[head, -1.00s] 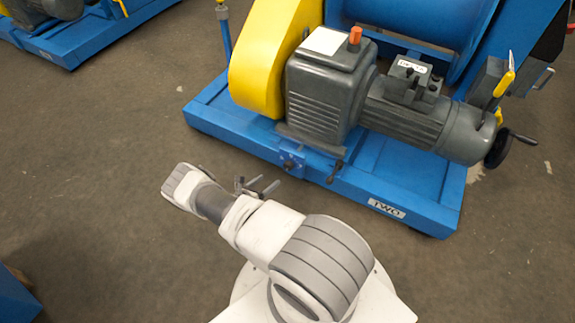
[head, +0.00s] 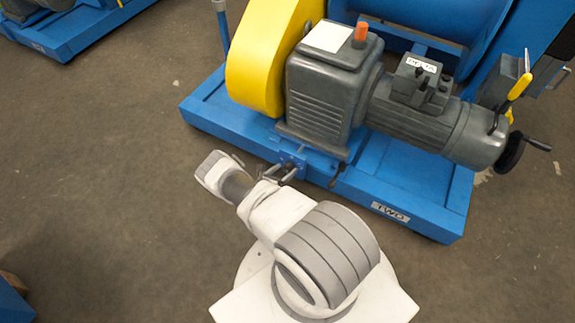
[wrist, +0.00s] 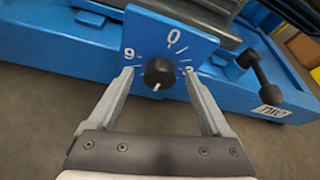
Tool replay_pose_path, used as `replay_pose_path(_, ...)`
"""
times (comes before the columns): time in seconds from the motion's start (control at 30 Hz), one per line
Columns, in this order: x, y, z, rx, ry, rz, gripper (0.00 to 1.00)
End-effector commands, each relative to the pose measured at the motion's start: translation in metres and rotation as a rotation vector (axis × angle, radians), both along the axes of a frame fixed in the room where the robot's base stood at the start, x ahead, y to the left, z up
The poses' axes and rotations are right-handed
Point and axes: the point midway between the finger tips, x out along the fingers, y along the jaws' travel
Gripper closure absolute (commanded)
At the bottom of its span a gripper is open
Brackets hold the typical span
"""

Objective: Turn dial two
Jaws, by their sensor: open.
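The dial is a round black knob (wrist: 160,70) on a blue plate (wrist: 142,34) in the wrist view. The plate has a white 0 at the top, a 9 at the left and a partly hidden figure at the right. A white mark on the knob lies on its near, lower side. My gripper (wrist: 159,76) is open, with one finger to each side of the knob. I cannot tell whether either finger touches it. In the head view, my gripper (head: 281,172) is at the plate (head: 291,159) on the front edge of the base labelled TWO; the knob is not clear there.
The blue base (head: 420,205) carries a grey gearbox and motor (head: 320,95) and a yellow guard (head: 258,60). A black handle (wrist: 257,68) stands out right of the plate in the wrist view. The floor in front is clear.

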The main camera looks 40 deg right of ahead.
Motion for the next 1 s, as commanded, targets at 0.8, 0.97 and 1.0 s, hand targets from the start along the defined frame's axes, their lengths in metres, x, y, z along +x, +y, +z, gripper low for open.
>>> replay_pose_path(0.8, -0.0023, -0.0050, -0.0050, 0.000, 0.000, 0.003, 0.64)
replay_pose_path(0.97, -0.0023, -0.0050, -0.0049, 0.000, 0.000, 0.002, 0.93)
replay_pose_path(1.0, -0.0023, -0.0050, -0.0049, 0.000, 0.000, 0.002, 1.00)
